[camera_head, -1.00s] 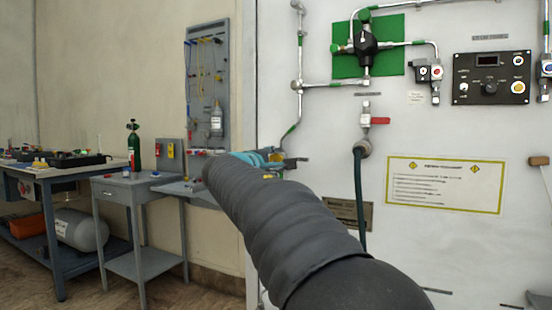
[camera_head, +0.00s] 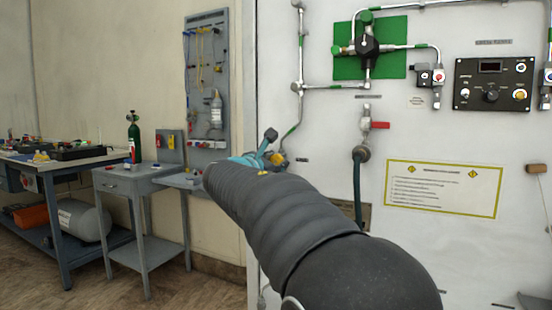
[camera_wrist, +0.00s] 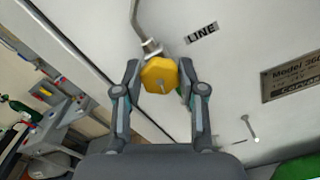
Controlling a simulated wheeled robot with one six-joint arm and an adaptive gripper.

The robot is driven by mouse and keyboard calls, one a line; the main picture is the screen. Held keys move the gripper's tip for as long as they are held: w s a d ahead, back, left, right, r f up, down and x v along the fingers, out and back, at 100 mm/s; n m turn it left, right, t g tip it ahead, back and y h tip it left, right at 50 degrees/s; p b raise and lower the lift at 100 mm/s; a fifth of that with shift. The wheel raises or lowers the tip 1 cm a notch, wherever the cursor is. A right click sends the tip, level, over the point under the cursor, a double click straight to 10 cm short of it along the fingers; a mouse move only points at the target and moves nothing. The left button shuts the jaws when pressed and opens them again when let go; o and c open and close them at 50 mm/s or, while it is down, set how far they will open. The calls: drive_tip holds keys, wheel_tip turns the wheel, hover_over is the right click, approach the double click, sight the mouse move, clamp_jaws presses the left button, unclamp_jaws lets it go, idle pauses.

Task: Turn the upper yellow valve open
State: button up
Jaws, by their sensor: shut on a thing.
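The yellow valve (camera_wrist: 159,75) shows in the wrist view as a many-sided knob at the end of a metal pipe, beside the white panel (camera_wrist: 230,85). My gripper (camera_wrist: 160,77) has one finger on each side of the knob and is shut on it. In the head view, a small part of the yellow valve (camera_head: 277,158) shows at the lower end of the pipe, beside the teal part of my gripper (camera_head: 262,150). My arm hides much of the area below it.
The panel carries a green plate with a black fitting (camera_head: 369,48), a red-handled valve (camera_head: 375,125) with a dark hose, and a control box (camera_head: 492,82). At left stand a grey side table (camera_head: 140,180) with a green cylinder (camera_head: 133,140) and a workbench (camera_head: 60,170).

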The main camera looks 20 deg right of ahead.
drive_tip(key=shift+w+a+n, duration=0.1)
drive_tip(key=shift+n, duration=1.1)
drive_tip(key=o, duration=1.1)
drive_tip(key=shift+o, duration=0.2)
drive_tip(key=v, duration=1.2)
